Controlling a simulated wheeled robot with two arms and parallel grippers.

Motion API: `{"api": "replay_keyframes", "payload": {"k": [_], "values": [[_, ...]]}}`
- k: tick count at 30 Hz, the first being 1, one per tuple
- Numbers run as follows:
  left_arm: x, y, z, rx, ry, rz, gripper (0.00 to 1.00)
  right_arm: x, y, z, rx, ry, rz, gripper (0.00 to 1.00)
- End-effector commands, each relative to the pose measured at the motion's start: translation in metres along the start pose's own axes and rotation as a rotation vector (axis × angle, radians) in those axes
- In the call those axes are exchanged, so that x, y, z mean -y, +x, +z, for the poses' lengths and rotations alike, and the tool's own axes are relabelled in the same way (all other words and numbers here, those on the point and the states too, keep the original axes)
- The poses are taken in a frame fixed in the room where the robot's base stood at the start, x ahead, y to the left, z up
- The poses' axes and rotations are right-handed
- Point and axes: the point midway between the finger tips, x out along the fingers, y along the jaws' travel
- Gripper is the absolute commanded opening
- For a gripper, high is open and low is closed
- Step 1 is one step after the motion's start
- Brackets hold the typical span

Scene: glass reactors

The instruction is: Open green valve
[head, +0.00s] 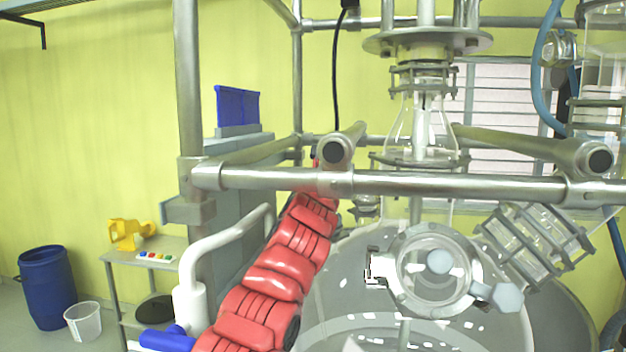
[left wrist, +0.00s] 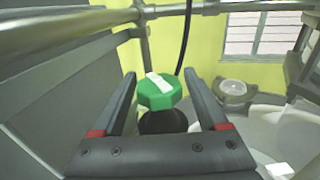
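The green valve (left wrist: 157,92) is a faceted green knob with a white strip across its top, seen in the left wrist view on a dark round base. My left gripper (left wrist: 160,73) is open, with one dark finger on each side of the knob. Gaps show between the fingers and the knob. In the head view my red left arm reaches up from the bottom towards the horizontal pipe, and its gripper and the green valve are hidden there. My right gripper is in neither view.
A horizontal metal pipe (head: 440,184) crosses in front of the glass reactor vessel (head: 345,285). A white bent pipe (head: 225,240) stands left of my arm. A small table (head: 120,257) and a blue barrel (head: 47,288) stand at the far left.

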Motion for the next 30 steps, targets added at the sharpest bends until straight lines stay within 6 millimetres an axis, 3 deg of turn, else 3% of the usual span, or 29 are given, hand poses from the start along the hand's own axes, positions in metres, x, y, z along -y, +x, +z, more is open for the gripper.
{"api": "replay_keyframes", "payload": {"k": [2, 11, 16, 24, 30], "values": [[-0.001, 0.0, 0.001, 0.002, 0.0, 0.001, 0.92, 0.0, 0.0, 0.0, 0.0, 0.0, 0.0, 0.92], [-0.002, -0.001, 0.002, 0.005, 0.0, 0.002, 0.92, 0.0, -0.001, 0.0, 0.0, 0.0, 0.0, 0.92], [-0.004, -0.01, -0.001, 0.007, 0.0, 0.006, 0.92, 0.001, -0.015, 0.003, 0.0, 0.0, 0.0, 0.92], [-0.002, -0.056, -0.004, 0.012, -0.001, 0.0, 0.92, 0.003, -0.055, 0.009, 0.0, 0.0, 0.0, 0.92], [-0.002, -0.095, -0.001, 0.01, -0.002, 0.0, 0.92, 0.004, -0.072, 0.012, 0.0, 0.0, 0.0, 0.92]]}}
